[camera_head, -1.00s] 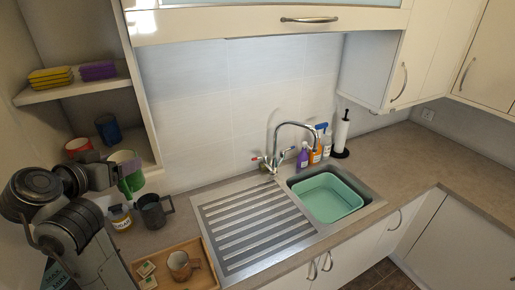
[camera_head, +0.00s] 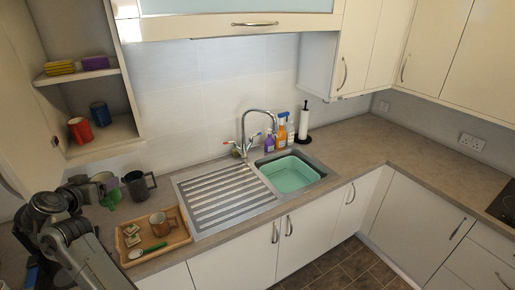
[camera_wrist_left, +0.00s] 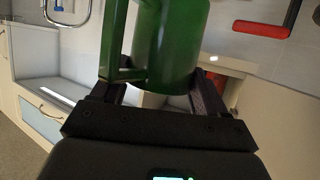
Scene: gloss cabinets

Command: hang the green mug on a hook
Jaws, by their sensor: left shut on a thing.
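The green mug (camera_head: 112,198) has a pale inside and shows at the left of the head view, in front of the counter below the open shelves. My left gripper (camera_head: 94,192) is shut on it. In the left wrist view the green mug (camera_wrist_left: 172,45) sits between the two fingers of the left gripper (camera_wrist_left: 155,98), its handle towards the left. My right gripper is not in view.
A dark grey mug (camera_head: 139,187) stands just right of the green mug. A wooden tray (camera_head: 180,238) with a brown mug (camera_head: 158,224) is in front. Red (camera_head: 80,131) and blue (camera_head: 100,114) mugs stand on the lower shelf. The drainer (camera_head: 225,196) is clear.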

